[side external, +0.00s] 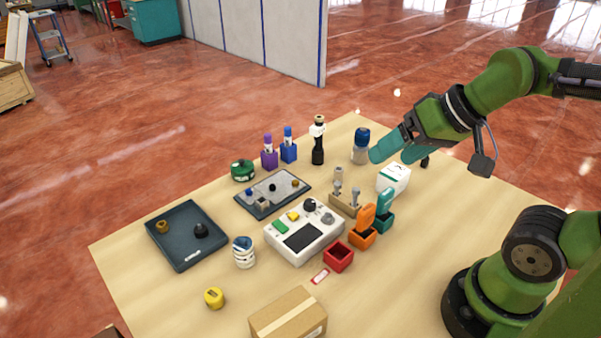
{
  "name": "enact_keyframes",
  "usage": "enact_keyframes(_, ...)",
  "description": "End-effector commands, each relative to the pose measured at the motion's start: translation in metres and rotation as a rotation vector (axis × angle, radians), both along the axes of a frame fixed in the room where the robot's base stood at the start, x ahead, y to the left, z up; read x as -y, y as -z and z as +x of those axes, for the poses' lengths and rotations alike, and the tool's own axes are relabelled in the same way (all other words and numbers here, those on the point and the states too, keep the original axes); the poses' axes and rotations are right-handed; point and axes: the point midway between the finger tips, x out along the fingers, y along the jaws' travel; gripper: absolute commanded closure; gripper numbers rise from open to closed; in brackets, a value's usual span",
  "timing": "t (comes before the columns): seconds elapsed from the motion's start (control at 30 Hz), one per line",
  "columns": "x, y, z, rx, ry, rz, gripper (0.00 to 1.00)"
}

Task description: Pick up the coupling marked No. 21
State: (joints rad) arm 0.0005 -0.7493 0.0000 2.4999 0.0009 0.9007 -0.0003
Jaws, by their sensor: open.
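My gripper (384,150) has teal fingers and hangs over the far right part of the table, just right of a blue-capped clear jar (361,147). It is open, and nothing shows between its fingers. No marking "No. 21" can be read from here, so I cannot tell which part is that coupling.
A white control box (291,254), orange bin (362,238), teal bin (384,218), red bin (338,257) and white box (393,180) crowd the middle. A cardboard box (288,315) and yellow piece (214,298) are near the front.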

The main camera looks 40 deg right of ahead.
Motion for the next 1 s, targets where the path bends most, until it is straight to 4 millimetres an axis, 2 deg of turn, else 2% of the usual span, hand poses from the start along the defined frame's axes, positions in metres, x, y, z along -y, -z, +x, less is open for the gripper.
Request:
enact_keyframes(0.17,0.003,0.017,0.004,-0.127,0.072,0.095,0.24)
enact_keyframes(0.27,0.006,0.038,0.010,-0.286,0.174,0.248,0.24)
enact_keyframes(0.47,0.017,0.067,0.035,-0.570,0.428,0.711,0.24)
enact_keyframes(0.57,0.033,0.075,0.056,-0.645,0.557,0.976,0.24)
enact_keyframes(0.67,0.061,0.084,0.079,-0.668,0.686,1.255,0.24)
enact_keyframes(0.77,0.103,0.095,0.099,-0.636,0.817,1.544,0.24)
enact_keyframes(0.8,0.123,0.101,0.106,-0.605,0.868,1.658,0.24)
enact_keyframes(0.9,0.176,0.119,0.113,-0.495,0.984,1.920,0.24)
enact_keyframes(1.0,0.224,0.138,0.110,-0.366,1.076,2.120,0.24)
